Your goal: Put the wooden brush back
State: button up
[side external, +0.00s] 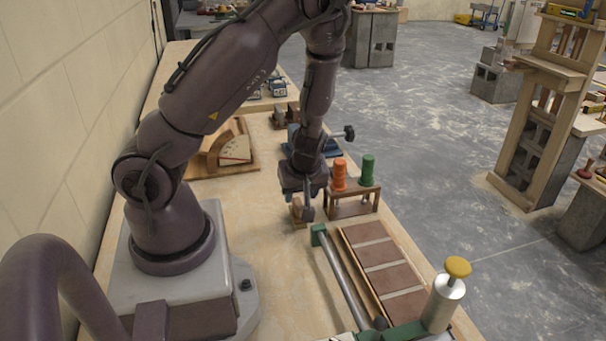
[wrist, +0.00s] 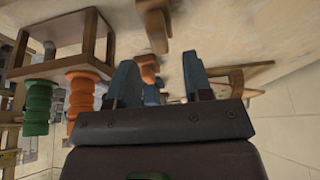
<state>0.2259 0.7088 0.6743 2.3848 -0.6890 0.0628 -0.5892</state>
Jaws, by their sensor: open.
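What looks like the wooden brush (side external: 298,212) is a small brown wooden piece on the table, beside my lowered gripper (side external: 305,203). In the wrist view a wooden piece (wrist: 155,28), likely the same brush, shows beyond my fingertips against the table. My gripper (wrist: 158,72) is open, its two blue-grey fingers apart, and I see nothing held between them. In the side view my gripper partly hides the brush, so its bristles and exact contact with the fingers cannot be told.
A small wooden rack (side external: 352,206) with an orange-handled tool (side external: 340,175) and a green-handled tool (side external: 367,170) stands just right of my gripper. In front lie a long frame with brown tiles (side external: 384,266) and a metal bar. A wooden dial board (side external: 228,152) stands left.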

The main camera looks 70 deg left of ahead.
jog(key=w+d+r+m+t+h, duration=0.15)
jog(key=d+r+m+h, duration=0.5)
jog(key=d+r, duration=0.65)
jog(key=s+d+r+m+t+y, duration=0.1)
jog(key=s+d+r+m+t, duration=0.1)
jog(key=r+m, duration=0.3)
jog(key=s+d+r+m+t+y, duration=0.1)
jog(key=s+r+m, duration=0.3)
jog(key=r, duration=0.5)
jog(key=shift+s+d+m+t, duration=0.2)
jog(key=shift+d+m+t, duration=0.4)
jog(key=shift+m, duration=0.65)
